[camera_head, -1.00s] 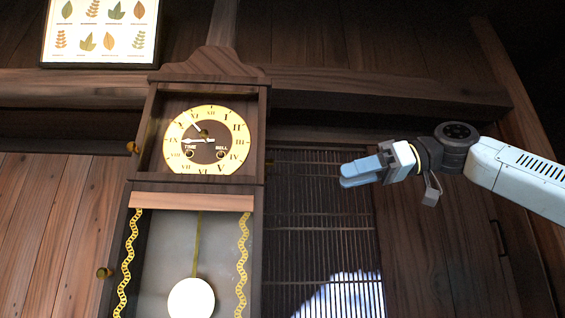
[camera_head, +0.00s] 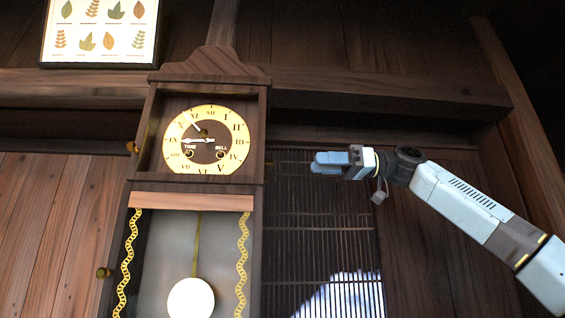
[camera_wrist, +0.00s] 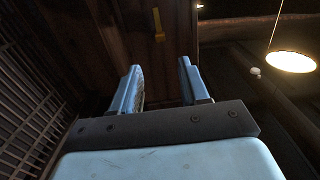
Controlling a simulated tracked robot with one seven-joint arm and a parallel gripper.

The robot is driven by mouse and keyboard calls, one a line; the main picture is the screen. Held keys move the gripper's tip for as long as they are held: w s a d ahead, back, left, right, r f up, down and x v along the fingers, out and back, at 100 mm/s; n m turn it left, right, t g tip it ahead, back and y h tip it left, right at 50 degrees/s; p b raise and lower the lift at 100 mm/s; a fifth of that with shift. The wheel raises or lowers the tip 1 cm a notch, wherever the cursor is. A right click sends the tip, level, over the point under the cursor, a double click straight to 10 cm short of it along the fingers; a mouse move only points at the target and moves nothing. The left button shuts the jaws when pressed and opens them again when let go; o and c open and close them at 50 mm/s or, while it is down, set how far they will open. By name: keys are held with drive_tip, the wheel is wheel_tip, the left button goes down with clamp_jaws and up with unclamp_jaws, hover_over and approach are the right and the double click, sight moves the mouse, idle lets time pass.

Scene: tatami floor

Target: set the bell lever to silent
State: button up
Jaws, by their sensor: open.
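The tall wooden clock (camera_head: 218,88) stands left of centre in the head view, with a yellow dial (camera_head: 206,115) marked TIME and BELL. A small brass lever (camera_wrist: 158,25) shows on dark wood at the top of the wrist view, ahead of my fingers. In the head view a tiny brass tip (camera_head: 270,162) sticks out from the clock's right side, seemingly the same lever. My gripper (camera_head: 318,163) is open and empty to the right of the clock, pointing left towards it. In the wrist view both fingers (camera_wrist: 160,85) are apart, with the lever beyond them.
A slatted lattice panel (camera_head: 320,225) lies behind and below my gripper. Brass knobs (camera_head: 104,273) sit on the clock's left side. A lit hanging lamp (camera_wrist: 293,62) is at the right of the wrist view. A leaf poster (camera_head: 100,30) hangs at upper left.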

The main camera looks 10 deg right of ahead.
drive_tip(key=a, duration=1)
drive_tip(key=shift+w+a, duration=0.15)
drive_tip(key=shift+a, duration=0.15)
drive_tip(key=shift+c, duration=0.2)
